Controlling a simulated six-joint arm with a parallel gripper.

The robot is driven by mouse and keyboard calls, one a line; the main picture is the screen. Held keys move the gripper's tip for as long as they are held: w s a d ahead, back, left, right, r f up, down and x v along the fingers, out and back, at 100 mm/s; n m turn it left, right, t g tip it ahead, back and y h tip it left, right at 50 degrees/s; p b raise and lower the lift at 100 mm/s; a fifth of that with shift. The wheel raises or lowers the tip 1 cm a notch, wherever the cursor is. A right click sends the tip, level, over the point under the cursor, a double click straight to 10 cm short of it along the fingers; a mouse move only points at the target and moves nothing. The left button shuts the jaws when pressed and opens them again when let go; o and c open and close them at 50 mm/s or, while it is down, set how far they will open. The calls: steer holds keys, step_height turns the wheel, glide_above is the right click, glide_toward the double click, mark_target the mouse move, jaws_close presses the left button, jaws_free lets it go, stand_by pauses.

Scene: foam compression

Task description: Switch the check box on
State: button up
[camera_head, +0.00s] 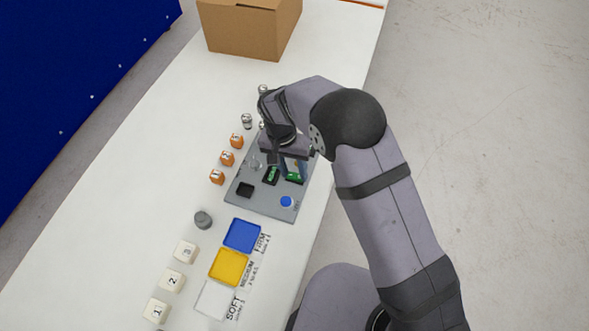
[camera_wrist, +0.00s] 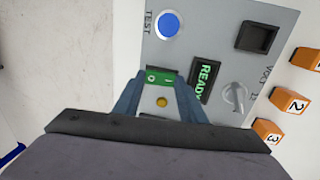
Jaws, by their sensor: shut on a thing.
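The check box is a grey panel (camera_head: 262,206) on the white table; it also fills the middle of the wrist view (camera_wrist: 210,40). It carries a green switch (camera_wrist: 160,76), a lit display (camera_wrist: 206,80) reading READY, a blue TEST button (camera_wrist: 167,24), a black square socket (camera_wrist: 255,37) and a grey dial (camera_wrist: 235,97). My gripper (camera_wrist: 160,87) is over the panel, its blue-grey fingers on both sides of the green switch and closed on it. A small yellow dot (camera_wrist: 162,101) shows between the fingers. In the head view my wrist partly covers the panel's far end.
Orange numbered blocks (camera_head: 227,158) stand left of the panel. Blue (camera_head: 242,235), yellow (camera_head: 229,267) and white (camera_head: 213,299) trays, a grey cylinder (camera_head: 203,219) and white numbered blocks (camera_head: 172,281) lie nearer. A cardboard box (camera_head: 241,33) stands at the far end.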

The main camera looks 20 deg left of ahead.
mark_target(290, 174)
steer(key=o, duration=0.8)
steer(key=shift+a+r+b, duration=0.2)
steer(key=shift+r+b, duration=0.1)
steer(key=shift+r, duration=0.9)
steer(key=shift+a+r+b, duration=0.2)
steer(key=shift+r+b, duration=0.1)
steer(key=shift+r, duration=0.95)
steer(key=shift+a+r+b, duration=0.2)
steer(key=shift+r+b, duration=0.1)
steer(key=shift+r, duration=0.9)
steer(key=s+d+r+y, duration=0.1)
steer(key=s+d+r, duration=0.15)
steer(key=d, duration=1.05)
steer(key=s+d+r+y, duration=0.1)
steer(key=d+r, duration=0.2)
steer(key=d, duration=1)
steer(key=s+d, duration=0.4)
steer(key=s, duration=0.1)
steer(key=s+d+p, duration=0.1)
steer(key=s+d, duration=0.1)
steer(key=s, duration=0.1)
steer(key=shift+s+d+f, duration=0.2)
steer(key=shift+s+f, duration=0.05)
